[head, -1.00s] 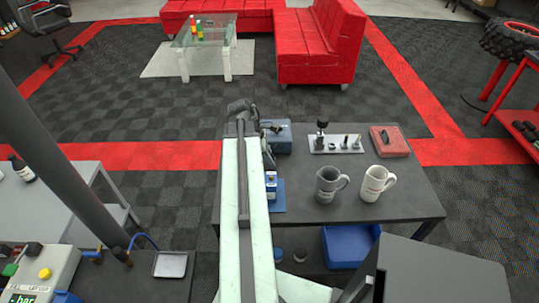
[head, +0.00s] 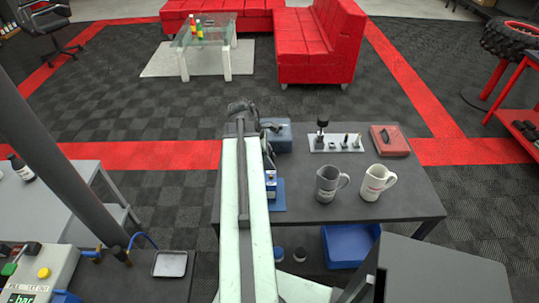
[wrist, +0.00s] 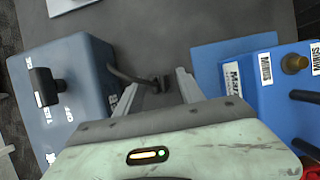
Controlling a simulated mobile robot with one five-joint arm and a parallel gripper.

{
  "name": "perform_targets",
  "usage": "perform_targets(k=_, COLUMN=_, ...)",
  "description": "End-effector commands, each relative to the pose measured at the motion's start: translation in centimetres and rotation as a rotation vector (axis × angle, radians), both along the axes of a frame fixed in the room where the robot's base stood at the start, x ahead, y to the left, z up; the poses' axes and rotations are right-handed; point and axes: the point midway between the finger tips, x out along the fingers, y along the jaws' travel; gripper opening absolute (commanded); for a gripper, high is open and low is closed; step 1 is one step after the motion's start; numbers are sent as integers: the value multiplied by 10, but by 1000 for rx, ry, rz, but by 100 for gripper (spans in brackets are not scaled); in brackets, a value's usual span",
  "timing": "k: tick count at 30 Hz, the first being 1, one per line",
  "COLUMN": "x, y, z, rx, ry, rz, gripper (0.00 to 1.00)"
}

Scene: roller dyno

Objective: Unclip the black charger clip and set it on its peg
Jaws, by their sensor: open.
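In the wrist view my gripper (wrist: 156,88) is open, its two grey fingers pointing down toward the dark table. A small black piece at the end of a black cable (wrist: 160,85) shows between the fingers. It looks like the black clip, but I cannot tell whether the fingers are around it or above it. The cable runs left to the blue-grey charger box (wrist: 75,95), which has a black T-shaped part (wrist: 45,87) on its face. I cannot make out the peg for certain.
In the head view the dark table (head: 410,190) also holds a grey mug (head: 327,183), a white mug (head: 375,182), a metal plate with upright parts (head: 337,143) and a red box (head: 389,140). A blue bin (head: 350,245) sits below. Bare tabletop lies at the right.

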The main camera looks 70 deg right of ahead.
Motion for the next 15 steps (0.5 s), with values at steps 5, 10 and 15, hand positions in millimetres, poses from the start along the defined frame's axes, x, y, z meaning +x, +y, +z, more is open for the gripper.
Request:
perform_targets(k=5, x=2, y=1, z=7, rx=0, ry=0, rz=1, gripper=46)
perform_targets(k=10, x=12, y=3, z=32, rx=0, ry=0, rz=0, gripper=46)
perform_targets(k=15, x=25, y=8, z=61, rx=0, ry=1, rz=2, gripper=46)
